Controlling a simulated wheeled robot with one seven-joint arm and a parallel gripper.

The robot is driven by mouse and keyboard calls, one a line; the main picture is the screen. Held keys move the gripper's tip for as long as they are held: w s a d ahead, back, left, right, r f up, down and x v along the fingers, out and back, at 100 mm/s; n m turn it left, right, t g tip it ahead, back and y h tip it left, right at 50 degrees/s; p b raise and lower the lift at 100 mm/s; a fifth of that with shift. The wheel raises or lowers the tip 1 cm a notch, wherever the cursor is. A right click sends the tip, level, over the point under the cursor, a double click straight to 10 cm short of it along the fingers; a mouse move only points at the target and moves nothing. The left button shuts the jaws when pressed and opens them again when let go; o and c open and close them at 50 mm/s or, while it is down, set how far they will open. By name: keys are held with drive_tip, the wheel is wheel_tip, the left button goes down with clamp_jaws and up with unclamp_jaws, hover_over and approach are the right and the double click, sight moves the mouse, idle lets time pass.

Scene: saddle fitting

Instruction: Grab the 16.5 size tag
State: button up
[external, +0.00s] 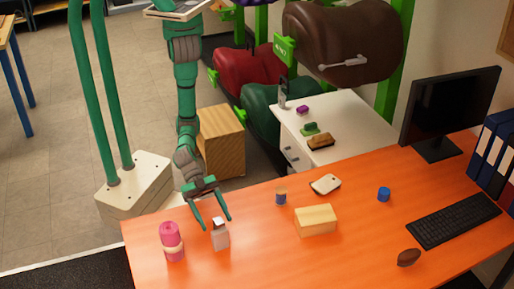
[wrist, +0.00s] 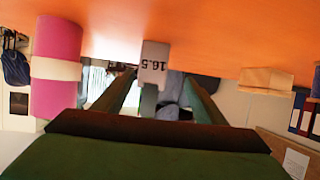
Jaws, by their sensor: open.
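The 16.5 size tag (external: 221,240) is a small pale block with a narrower top, standing upright near the front left of the orange desk (external: 270,250). In the wrist view, which is upside down, the tag (wrist: 154,58) shows the number 16.5 and its narrow part lies between my fingers. My gripper (external: 215,224) is open, its two green fingers pointing down on either side of the tag's top. In the wrist view my gripper (wrist: 160,80) has a visible gap on both sides of the tag. I cannot tell whether either finger touches it.
A pink roll with a pale band (external: 172,240) stands close left of the tag. The desk between tag and block is clear.

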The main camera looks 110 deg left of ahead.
sight(221, 242)
drive_tip(key=shift+s+d+r, duration=0.15)
drive_tip(key=shift+d+r, duration=0.1)
drive_tip(key=shift+d, duration=0.65)
drive_tip(key=shift+x, duration=5.25)
drive_tip(key=c, duration=1.2)
